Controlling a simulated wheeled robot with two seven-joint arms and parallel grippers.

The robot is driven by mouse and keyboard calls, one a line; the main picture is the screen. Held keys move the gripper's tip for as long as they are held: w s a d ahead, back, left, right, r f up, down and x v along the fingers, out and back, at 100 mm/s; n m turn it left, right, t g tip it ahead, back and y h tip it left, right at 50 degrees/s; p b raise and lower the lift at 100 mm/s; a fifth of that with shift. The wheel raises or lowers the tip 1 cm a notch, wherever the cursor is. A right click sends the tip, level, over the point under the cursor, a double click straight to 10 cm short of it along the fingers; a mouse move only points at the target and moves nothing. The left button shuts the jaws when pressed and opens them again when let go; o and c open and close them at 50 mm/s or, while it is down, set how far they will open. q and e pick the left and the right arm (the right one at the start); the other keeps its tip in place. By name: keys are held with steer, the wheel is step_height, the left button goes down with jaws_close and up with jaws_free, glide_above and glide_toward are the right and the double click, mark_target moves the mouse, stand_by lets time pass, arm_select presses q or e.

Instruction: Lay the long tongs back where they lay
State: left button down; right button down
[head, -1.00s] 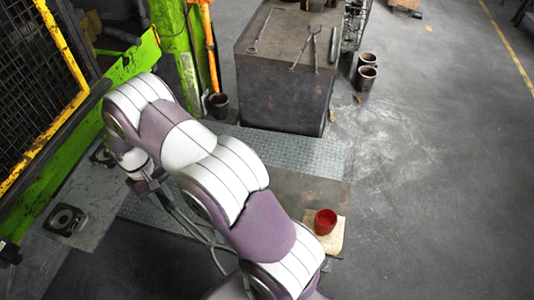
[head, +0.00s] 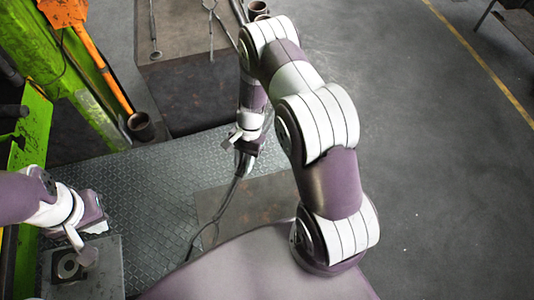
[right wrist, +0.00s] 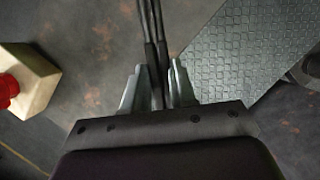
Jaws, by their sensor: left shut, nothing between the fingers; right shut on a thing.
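The long tongs (head: 208,228) are dark and thin, hanging from my right gripper (head: 243,150) above the tread plate in the head view. My right gripper is shut on their two handles. In the right wrist view the handles (right wrist: 153,30) run up from between the pale fingers (right wrist: 158,88). My left gripper (head: 84,250) is shut and empty, over a square metal block with a round ring (head: 66,266) at the lower left. A dark steel table (head: 180,70) stands at the top of the head view, its far part cut off.
Other long tools lie on the table, including a thin rod (head: 154,35) and tongs (head: 212,22).

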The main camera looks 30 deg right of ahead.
steer(key=s+d+m+t+y+p, duration=0.1)
steer(key=s+d+m+t+p, duration=0.25)
steer(key=s+m+p, duration=0.35)
steer(key=shift+m, duration=0.6)
steer(key=f+b, duration=0.3)
steer(key=w+f+b, duration=0.1)
steer(key=f+b, duration=0.2)
steer(key=b, duration=0.1)
steer(key=f+b, duration=0.3)
steer(key=shift+w+f+b, duration=0.15)
steer(key=shift+w+b, duration=0.1)
steer(key=shift+b, duration=0.1)
steer(key=c, duration=1.3)
jaws_free()
steer(key=shift+o, duration=0.5)
